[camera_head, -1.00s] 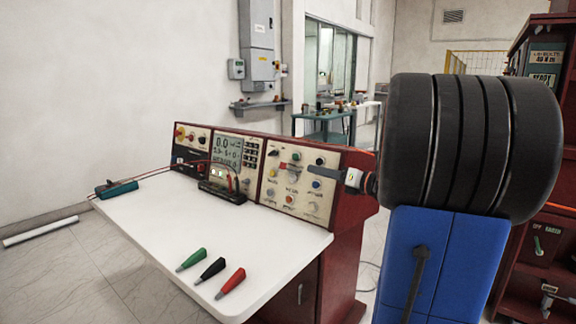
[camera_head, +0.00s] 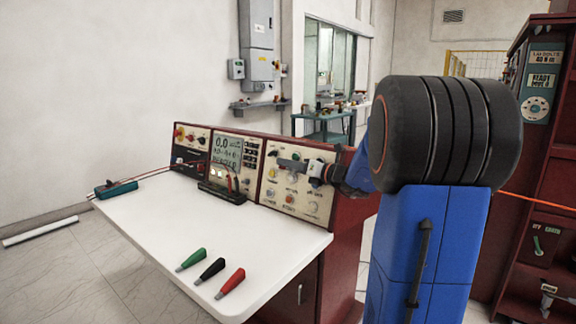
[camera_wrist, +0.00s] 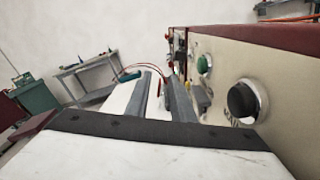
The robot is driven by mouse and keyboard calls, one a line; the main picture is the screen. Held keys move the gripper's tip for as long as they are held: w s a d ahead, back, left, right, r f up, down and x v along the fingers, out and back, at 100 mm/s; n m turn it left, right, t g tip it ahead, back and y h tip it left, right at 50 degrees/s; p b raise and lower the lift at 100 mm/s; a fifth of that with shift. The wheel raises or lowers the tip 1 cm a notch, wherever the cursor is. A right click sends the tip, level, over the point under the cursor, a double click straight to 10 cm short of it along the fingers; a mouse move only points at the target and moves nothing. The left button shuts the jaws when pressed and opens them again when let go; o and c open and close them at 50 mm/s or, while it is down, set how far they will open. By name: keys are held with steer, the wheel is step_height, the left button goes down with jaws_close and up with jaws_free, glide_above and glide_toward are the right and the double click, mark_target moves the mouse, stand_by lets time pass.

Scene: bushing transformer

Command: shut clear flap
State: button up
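My gripper (camera_head: 282,161) is in front of the right instrument panel (camera_head: 299,190) on the red console, pointing left along its face. I cannot make out the clear flap for certain in either view.
A black knob (camera_wrist: 247,101) and a green button (camera_wrist: 204,64) stick out close to my gripper's right. A meter with a display (camera_head: 227,150) is further left. Green, black and red probes (camera_head: 211,268) lie on the white tabletop (camera_head: 160,225), which is otherwise mostly clear.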

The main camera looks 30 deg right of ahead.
steer(key=shift+w, duration=0.1)
steer(key=shift+c, duration=0.6)
jaws_close()
steer(key=shift+a+f, duration=0.1)
steer(key=shift+f, duration=0.05)
step_height(320, 180, down, 8)
steer(key=n, duration=1.7)
steer(key=shift+f, duration=0.1)
